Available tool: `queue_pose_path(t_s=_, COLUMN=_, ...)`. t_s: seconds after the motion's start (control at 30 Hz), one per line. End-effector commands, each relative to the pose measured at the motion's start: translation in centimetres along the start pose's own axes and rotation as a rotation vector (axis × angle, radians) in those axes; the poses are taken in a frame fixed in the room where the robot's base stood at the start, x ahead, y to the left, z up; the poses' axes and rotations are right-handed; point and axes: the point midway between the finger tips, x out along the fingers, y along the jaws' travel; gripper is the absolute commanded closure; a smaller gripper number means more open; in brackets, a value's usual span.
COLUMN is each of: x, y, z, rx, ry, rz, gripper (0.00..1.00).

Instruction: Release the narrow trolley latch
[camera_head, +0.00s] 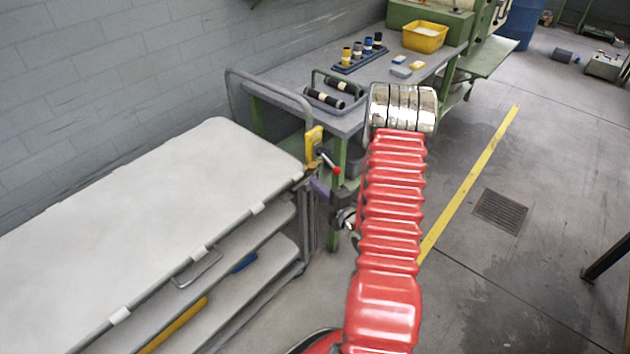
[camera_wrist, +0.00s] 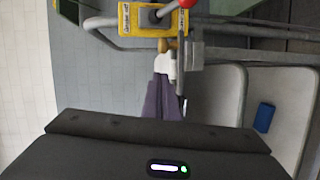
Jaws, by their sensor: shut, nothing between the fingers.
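In the wrist view the yellow plate (camera_wrist: 127,20) is at the top, with the red knob (camera_wrist: 187,3) cut by the edge. The trolley (camera_head: 130,190) has a pale top and lower shelves. My gripper (camera_head: 319,187), with purple fingers, is just below the latch in the head view. In the wrist view its fingers (camera_wrist: 163,96) are together and empty, near a pale fitting; contact cannot be told.
A grey workbench (camera_head: 285,80) stands behind, with a yellow bin (camera_head: 424,36) and a tray of rollers (camera_head: 336,92). The trolley's tube handle (camera_head: 265,85) rises beside the latch. My red arm hides part of the bench. Open floor with a drain (camera_head: 500,212) lies to the right.

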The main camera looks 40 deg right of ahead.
Motion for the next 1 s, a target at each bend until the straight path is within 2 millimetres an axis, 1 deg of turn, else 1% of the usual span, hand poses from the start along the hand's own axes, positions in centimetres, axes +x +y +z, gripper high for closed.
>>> queue_pose_path(t_s=0.03, x=-0.9, y=0.0, z=0.1, rx=0.002, ry=-0.004, rz=-0.001, gripper=1.00)
queue_pose_path(t_s=0.3, x=-5.4, y=0.0, z=0.0, rx=0.001, ry=-0.001, rz=0.000, gripper=1.00)
queue_pose_path(t_s=0.43, x=-6.8, y=0.0, z=0.0, rx=0.001, ry=0.000, rz=-0.001, gripper=1.00)
queue_pose_path(t_s=0.6, x=-7.5, y=0.0, z=-0.1, rx=-0.001, ry=0.001, rz=0.000, gripper=1.00)
queue_pose_path(t_s=1.0, x=-7.5, y=0.0, z=-0.1, rx=0.000, ry=0.002, rz=0.000, gripper=1.00)
